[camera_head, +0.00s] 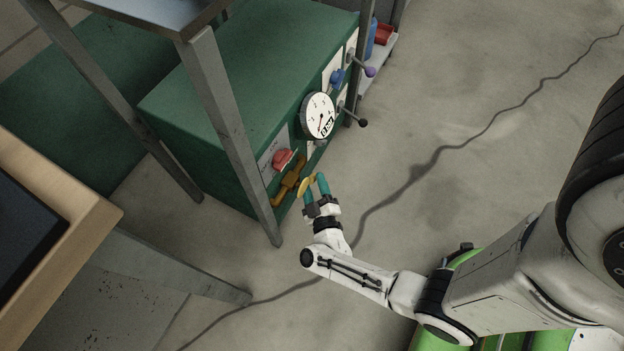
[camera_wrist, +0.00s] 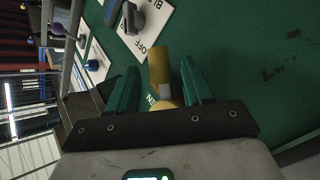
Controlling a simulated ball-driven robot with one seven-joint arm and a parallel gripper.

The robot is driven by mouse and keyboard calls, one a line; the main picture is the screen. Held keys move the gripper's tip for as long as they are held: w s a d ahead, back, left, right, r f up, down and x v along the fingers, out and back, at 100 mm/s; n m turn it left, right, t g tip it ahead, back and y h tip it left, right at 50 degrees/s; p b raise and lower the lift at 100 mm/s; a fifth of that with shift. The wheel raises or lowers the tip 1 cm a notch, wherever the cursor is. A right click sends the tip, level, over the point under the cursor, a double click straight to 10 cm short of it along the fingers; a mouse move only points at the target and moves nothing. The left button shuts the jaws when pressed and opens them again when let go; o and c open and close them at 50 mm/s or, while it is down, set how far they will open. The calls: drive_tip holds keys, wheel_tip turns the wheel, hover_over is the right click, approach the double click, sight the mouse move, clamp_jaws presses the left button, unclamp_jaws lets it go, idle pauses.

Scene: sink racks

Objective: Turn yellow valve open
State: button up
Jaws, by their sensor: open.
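The yellow valve (camera_head: 288,184) is on the front of the green cabinet, low down near its lower corner. A rounded yellow part of it, probably its handle (camera_head: 306,186), juts out toward my gripper. My gripper (camera_head: 314,184) is open, with its teal fingers at that yellow part. In the wrist view a yellow cylinder of the valve (camera_wrist: 159,66) shows between the two spread fingers, and more yellow (camera_wrist: 163,103) shows lower, near the palm. The palm edge hides part of it. I cannot tell whether a finger touches it.
The green cabinet (camera_head: 215,75) also carries a red knob (camera_head: 282,158), a round white gauge (camera_head: 318,115), a blue knob (camera_head: 337,76) and levers with purple (camera_head: 370,72) and black (camera_head: 363,122) balls. A grey table leg (camera_head: 232,135) stands close left of the valve. Floor at right is clear.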

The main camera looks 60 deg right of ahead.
drive_tip(key=shift+x, duration=1.25)
drive_tip(key=shift+c, duration=0.3)
clamp_jaws()
